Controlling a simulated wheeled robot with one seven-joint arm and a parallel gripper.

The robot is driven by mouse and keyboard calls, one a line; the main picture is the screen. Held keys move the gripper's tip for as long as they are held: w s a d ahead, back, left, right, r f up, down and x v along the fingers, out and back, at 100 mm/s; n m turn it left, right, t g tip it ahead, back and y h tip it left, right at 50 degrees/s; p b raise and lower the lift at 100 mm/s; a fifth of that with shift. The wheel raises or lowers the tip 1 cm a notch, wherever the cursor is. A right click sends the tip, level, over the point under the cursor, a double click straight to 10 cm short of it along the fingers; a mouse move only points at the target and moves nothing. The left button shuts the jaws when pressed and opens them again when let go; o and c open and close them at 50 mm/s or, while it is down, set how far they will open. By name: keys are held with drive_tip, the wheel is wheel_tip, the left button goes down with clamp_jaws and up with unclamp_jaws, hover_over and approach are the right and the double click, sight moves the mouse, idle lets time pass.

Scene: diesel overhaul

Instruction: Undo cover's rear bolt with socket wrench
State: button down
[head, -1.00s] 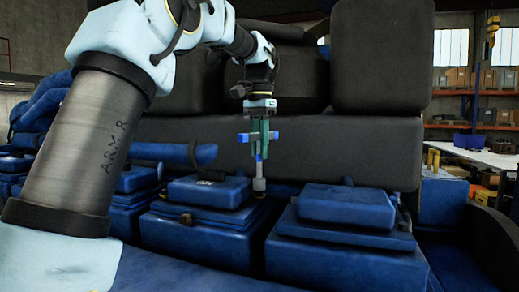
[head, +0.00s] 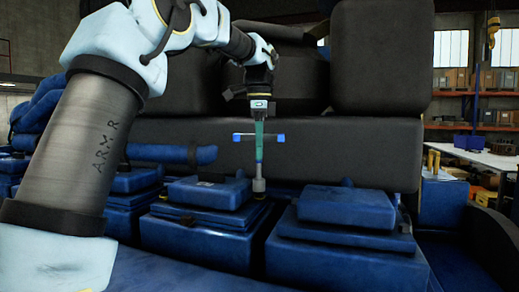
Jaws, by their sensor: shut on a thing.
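My gripper (head: 259,125) points straight down in the middle of the head view. It is shut on the socket wrench (head: 259,162), which has a green shaft, a crossbar with blue ends and a grey socket at its lower end. The wrench hangs upright. Its socket is down at the back right corner of the middle blue cover (head: 208,193). The rear bolt itself cannot be made out; the socket hides that spot. I cannot tell whether the socket is seated on it.
Another blue cover (head: 346,206) stands close on the right, and more blue covers (head: 133,180) lie to the left. A long dark block (head: 345,148) rises right behind the wrench. A white-topped table (head: 487,156) with a blue bin (head: 467,142) stands far right.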

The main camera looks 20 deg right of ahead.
drive_tip(key=m, duration=0.6)
drive_tip(key=shift+m, duration=0.3)
drive_tip(key=m, duration=0.5)
drive_tip(key=shift+m, duration=0.3)
drive_tip(key=m, duration=0.4)
drive_tip(key=shift+m, duration=0.4)
drive_tip(key=m, duration=0.4)
drive_tip(key=shift+f, duration=0.1)
